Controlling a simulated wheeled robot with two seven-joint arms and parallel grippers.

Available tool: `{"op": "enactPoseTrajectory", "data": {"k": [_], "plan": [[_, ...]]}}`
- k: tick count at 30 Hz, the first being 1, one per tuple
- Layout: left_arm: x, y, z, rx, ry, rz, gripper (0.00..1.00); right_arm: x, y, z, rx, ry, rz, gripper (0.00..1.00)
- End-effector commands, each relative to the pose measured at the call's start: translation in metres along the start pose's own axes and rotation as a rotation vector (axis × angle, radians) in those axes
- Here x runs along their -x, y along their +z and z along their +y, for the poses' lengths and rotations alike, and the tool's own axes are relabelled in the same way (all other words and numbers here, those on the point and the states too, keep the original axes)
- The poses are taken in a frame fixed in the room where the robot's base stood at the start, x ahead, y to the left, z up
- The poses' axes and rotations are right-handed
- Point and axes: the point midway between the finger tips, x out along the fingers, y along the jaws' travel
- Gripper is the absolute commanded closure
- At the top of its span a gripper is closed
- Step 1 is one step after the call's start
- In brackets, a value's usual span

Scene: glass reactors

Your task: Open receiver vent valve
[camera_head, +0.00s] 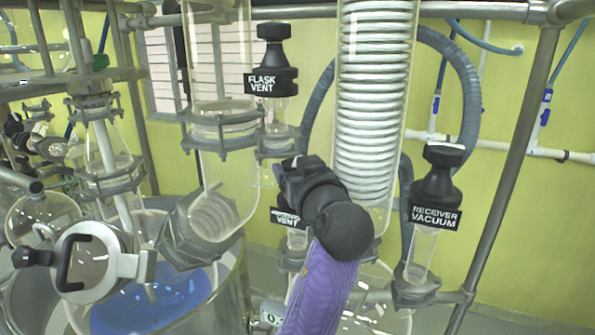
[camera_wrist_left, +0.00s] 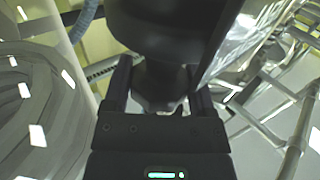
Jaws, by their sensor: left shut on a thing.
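The receiver vent valve has a black knob above a clear glass stem, with a black label (camera_head: 287,217) whose lower word reads VENT; the upper word is mostly covered by my left gripper. My left gripper (camera_head: 297,172), on its purple forearm, reaches up from the bottom centre and hides the knob in the head view. In the left wrist view the gripper's two black fingers (camera_wrist_left: 158,92) are shut on the black knob (camera_wrist_left: 165,35), one on each side. How far the valve is turned or lifted cannot be told. My right gripper is not in view.
The flask vent valve (camera_head: 272,78) stands above and left, the receiver vacuum valve (camera_head: 437,185) to the right. A coiled glass condenser (camera_head: 375,100) rises just behind the gripper. A glass vessel with blue liquid (camera_head: 160,295) and a metal frame post (camera_head: 512,160) flank the space.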

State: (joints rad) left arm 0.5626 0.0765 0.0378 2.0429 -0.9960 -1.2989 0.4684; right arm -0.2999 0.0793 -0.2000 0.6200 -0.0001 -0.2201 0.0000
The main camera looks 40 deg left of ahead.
Motion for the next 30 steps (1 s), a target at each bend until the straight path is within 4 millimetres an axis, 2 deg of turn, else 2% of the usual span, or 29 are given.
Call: {"op": "enactPoseTrajectory", "data": {"k": [10,11,12,15,30], "plan": [[-0.0002,0.0005,-0.0001,-0.002,-0.003,-0.002,0.86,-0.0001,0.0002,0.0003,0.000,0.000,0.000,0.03],[-0.0002,0.0005,-0.0001,-0.002,-0.003,-0.002,0.25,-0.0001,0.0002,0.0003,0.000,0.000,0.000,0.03],[-0.0002,0.0005,-0.0001,-0.002,-0.003,-0.002,0.17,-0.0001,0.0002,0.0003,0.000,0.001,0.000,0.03],[-0.0002,0.0004,0.0000,-0.001,-0.002,-0.001,0.00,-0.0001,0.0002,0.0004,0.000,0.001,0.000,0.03],[0.0000,-0.0002,0.0004,0.000,0.000,0.000,0.00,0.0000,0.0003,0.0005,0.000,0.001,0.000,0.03]]}}
